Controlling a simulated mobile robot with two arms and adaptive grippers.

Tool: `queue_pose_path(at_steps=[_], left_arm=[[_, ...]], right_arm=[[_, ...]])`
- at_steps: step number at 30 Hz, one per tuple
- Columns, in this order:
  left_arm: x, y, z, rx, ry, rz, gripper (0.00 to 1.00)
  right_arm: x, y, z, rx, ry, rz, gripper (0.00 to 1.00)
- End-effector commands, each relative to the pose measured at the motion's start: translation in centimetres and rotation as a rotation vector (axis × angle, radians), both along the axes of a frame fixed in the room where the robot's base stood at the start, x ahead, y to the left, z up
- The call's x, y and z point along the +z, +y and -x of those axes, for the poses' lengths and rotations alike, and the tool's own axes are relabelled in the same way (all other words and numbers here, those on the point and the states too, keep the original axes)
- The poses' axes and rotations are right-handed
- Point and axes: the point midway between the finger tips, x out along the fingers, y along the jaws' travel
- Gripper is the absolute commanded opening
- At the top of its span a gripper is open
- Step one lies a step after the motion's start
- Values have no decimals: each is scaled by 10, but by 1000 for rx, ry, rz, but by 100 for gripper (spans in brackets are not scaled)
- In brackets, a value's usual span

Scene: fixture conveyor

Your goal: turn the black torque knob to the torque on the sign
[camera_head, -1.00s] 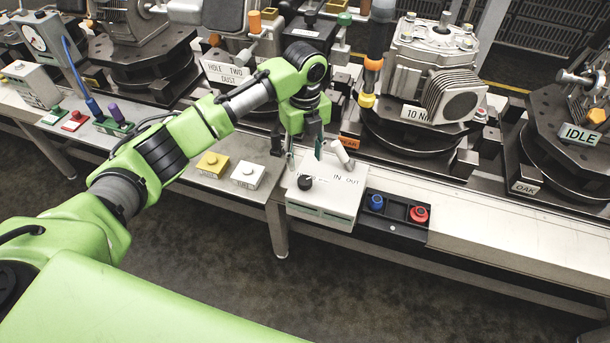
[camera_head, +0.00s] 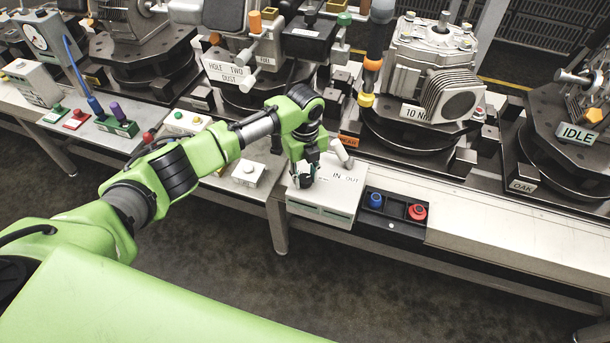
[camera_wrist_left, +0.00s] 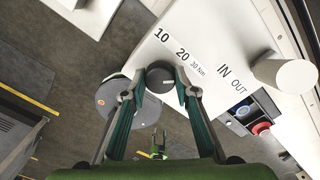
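The black torque knob (camera_wrist_left: 160,77) shows in the left wrist view, on a white control box (camera_head: 335,209) with marks 10, 20 and 30 Nm beside it. My left gripper (camera_wrist_left: 159,73) has one finger on each side of the knob; I cannot tell whether both fingers press on it. In the head view my left gripper (camera_head: 303,180) is down at the box and hides most of the knob. A sign (camera_head: 417,112) reading "10 N", its end cut off, hangs below the grey motor. My right gripper is not in view.
A white lever or peg (camera_head: 341,152) stands on the box near the IN and OUT marks. A black tray with a blue button (camera_head: 376,200) and a red button (camera_head: 417,212) lies to the right. A white button block (camera_head: 248,173) is to the left.

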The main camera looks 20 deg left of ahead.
Motion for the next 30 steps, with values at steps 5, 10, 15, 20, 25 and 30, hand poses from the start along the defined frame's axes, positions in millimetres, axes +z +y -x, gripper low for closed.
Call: queue_pose_path(at_steps=[5,10,15,20,25,30], left_arm=[[0,0,0,0,0,0,6],[1,0,0,18,1,1,6],[2,-1,1,78,2,2,6],[3,-1,1,186,3,2,6],[3,-1,1,338,4,1,6],[3,-1,1,501,4,3,6]], right_arm=[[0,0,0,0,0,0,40],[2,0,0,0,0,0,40],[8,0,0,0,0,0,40],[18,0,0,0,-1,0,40],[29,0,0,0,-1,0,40],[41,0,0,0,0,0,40]])
